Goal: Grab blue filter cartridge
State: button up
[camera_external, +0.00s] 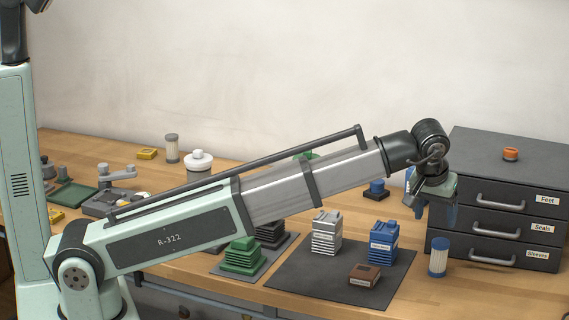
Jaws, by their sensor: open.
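The blue filter cartridge (438,257), a short upright cylinder with blue ends and a pale ribbed middle, stands on the wooden table just in front of the drawer unit. My gripper (436,212) is above it, pointing down, with its fingers apart and nothing visible between them. A gap shows between the fingertips and the top of the cartridge. How well they line up in depth is hard to tell from this one view.
A dark drawer unit (476,205) stands close behind, with an orange ring (510,154) on top. To the left, a dark mat (310,283) holds a blue ribbed block (384,241), a white ribbed block (326,234) and a brown block (364,275). The table's front right is clear.

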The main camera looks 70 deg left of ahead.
aim_at(441, 242)
jog(key=x, duration=0.8)
jog(key=shift+w+x, duration=0.2)
jog(key=shift+x, duration=1.1)
jog(key=shift+w+x, duration=0.15)
jog(key=shift+x, duration=1.2)
jog(key=shift+d+r, duration=0.1)
jog(key=shift+d, duration=0.1)
jog(key=c, duration=1.1)
